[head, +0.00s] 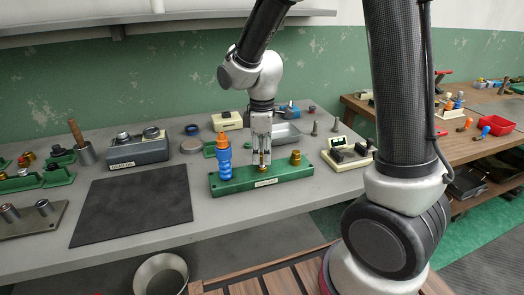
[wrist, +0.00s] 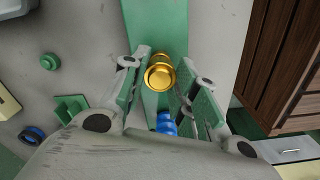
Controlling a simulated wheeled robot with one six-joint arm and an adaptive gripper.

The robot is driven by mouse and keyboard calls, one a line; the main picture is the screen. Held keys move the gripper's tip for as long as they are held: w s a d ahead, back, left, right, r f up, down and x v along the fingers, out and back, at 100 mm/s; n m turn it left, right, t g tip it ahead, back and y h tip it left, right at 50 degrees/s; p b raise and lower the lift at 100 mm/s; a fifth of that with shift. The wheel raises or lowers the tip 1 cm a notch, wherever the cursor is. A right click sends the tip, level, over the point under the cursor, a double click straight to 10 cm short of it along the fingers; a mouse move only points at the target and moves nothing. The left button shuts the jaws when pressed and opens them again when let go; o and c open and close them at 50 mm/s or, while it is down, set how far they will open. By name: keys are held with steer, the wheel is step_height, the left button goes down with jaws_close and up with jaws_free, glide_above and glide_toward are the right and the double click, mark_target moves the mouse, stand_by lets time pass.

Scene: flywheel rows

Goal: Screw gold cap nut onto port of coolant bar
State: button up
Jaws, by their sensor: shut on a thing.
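The coolant bar (head: 290,173) is a long green block with a white label, lying on the grey bench; it also shows in the wrist view (wrist: 148,22). My gripper (head: 262,160) points straight down over the bar's middle. It is shut on the gold cap nut (wrist: 159,76), which sits between the fingertips at or just above the bar. The port under the nut is hidden, so I cannot tell whether they touch. A blue fitting with an orange top (head: 223,158) stands upright at the bar's left end. Another gold piece (head: 295,158) stands at its right end.
A black mat (head: 130,212) lies left of the bar, with a grey device (head: 138,148) behind it. A cream fixture (head: 345,157) stands at the right. Bench space in front of the bar is clear.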

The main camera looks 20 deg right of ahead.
mark_target(262, 154)
steer(key=shift+f, duration=0.55)
steer(key=o, duration=1.1)
step_height(262, 154, up, 12)
